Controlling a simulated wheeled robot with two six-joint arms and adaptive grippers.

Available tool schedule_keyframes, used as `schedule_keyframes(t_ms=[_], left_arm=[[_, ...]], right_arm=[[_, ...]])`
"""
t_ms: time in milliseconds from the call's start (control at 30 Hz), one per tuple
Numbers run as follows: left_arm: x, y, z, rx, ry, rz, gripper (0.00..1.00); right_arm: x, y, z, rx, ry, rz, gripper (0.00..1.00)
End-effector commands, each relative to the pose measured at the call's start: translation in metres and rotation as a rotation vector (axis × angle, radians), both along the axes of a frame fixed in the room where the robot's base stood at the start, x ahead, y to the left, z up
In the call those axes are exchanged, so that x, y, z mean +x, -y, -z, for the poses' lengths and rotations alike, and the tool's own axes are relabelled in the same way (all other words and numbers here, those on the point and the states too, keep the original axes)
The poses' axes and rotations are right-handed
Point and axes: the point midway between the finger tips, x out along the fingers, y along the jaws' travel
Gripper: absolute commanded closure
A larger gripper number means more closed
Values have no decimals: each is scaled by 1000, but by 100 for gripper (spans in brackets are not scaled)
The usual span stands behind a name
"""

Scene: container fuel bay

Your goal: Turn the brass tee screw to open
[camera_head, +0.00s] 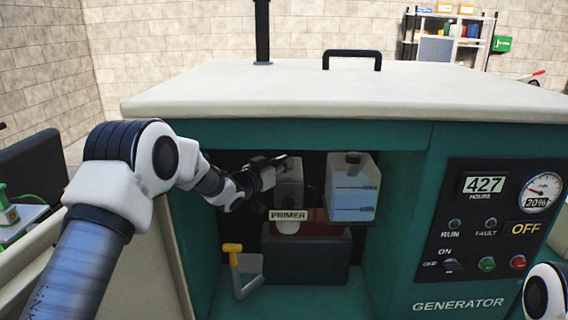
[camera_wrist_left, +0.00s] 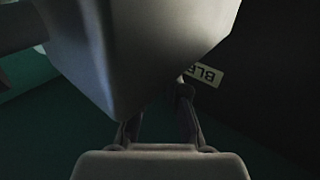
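I cannot make out the brass tee screw in either view. The grey primer housing (camera_head: 289,186) sits inside the generator's open bay, above a "PRIMER" label (camera_head: 288,215). My left gripper (camera_head: 270,168) reaches in from the left, at the housing's upper left side. In the left wrist view the large grey body (camera_wrist_left: 135,45) covers much of the picture and hides part of the fingers. A tag reading "BLE" (camera_wrist_left: 207,74) shows beside it, partly covered. The finger bases stand apart, but whether the tips hold anything is hidden. My right gripper is out of view.
A clear tank of bluish liquid (camera_head: 351,188) stands right of the housing. Below are a dark box (camera_head: 305,258) and a yellow-topped handle (camera_head: 234,256) on a grey bracket. The generator's lid (camera_head: 330,90) overhangs the bay; the control panel (camera_head: 487,230) is at right.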

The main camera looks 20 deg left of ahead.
Motion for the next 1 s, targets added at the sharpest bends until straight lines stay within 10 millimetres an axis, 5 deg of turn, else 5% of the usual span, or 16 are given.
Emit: schedule_keyframes(t_ms=[267,633,1000], left_arm=[[0,1,1,0,1,-9,100],[-1,8,4,2,6,-276,100],[-1,8,-1,1,2,-411,100]], right_arm=[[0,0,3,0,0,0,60],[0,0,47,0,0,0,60],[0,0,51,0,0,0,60]])
